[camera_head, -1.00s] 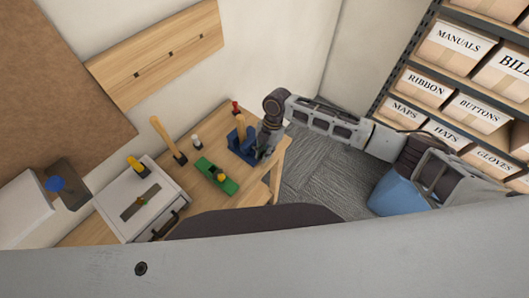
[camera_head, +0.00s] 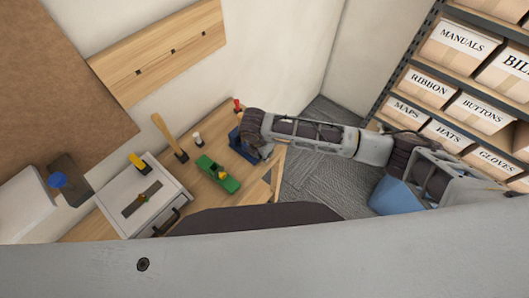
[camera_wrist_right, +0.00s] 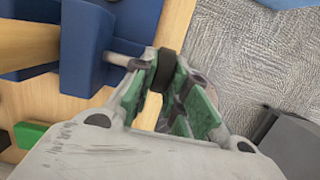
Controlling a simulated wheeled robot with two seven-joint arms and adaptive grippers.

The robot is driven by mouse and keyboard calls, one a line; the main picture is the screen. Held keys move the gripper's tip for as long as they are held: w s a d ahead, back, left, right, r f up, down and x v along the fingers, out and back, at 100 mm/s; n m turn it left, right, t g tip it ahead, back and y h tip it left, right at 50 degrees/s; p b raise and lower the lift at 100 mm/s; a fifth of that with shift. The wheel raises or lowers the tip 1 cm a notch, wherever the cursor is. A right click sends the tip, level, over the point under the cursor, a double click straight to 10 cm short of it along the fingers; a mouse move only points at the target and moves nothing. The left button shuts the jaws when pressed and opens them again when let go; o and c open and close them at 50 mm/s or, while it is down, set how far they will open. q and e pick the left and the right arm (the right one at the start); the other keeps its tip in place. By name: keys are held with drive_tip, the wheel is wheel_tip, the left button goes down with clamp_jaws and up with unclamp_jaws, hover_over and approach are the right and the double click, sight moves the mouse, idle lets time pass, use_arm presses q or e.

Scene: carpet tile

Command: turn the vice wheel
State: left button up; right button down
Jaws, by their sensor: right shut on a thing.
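The blue vice (camera_head: 241,144) stands near the right end of the wooden bench, and my right arm covers most of it in the head view. In the right wrist view its blue body (camera_wrist_right: 92,45) is at the upper left, with a grey shaft leading to the dark vice wheel (camera_wrist_right: 165,70). My right gripper (camera_wrist_right: 162,82) is shut on the wheel, its green-padded fingers on both sides of it. In the head view the right gripper is hidden behind my arm at the vice. My left gripper is in neither view.
A green toy-like plane (camera_head: 218,175), a white-capped bottle (camera_head: 198,140) and a wooden-handled tool (camera_head: 168,135) stand left of the vice. A grey drawer box (camera_head: 143,195) is further left. Shelves with labelled boxes (camera_head: 455,45) stand at the right. Carpet floor (camera_head: 325,150) lies beyond the bench edge.

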idle(0.4)
drive_tip(key=c, duration=1.4)
unclamp_jaws()
drive_tip(key=shift+r, duration=0.1)
drive_tip(key=shift+s+a+r, duration=0.35)
drive_tip(key=shift+r, duration=1.55)
drive_tip(key=shift+s+a+r, duration=0.3)
drive_tip(key=shift+r, duration=1.65)
drive_tip(key=shift+s+a+r, duration=0.35)
drive_tip(key=shift+r, duration=1.55)
